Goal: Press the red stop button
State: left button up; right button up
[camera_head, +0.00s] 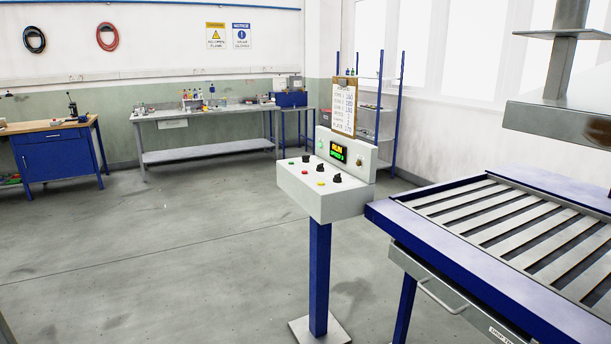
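A grey control box (323,199) stands on a blue post in the middle of the head view. A lit display (338,152) on the upright panel behind reads RUN. Neither of my grippers shows in this view.
A blue-framed slatted table (509,225) stands close to the box's right, with a metal hood (563,114) above it. The post's foot plate (320,330) rests on the floor. The floor left of the box is clear. Workbenches (205,112) line the far wall.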

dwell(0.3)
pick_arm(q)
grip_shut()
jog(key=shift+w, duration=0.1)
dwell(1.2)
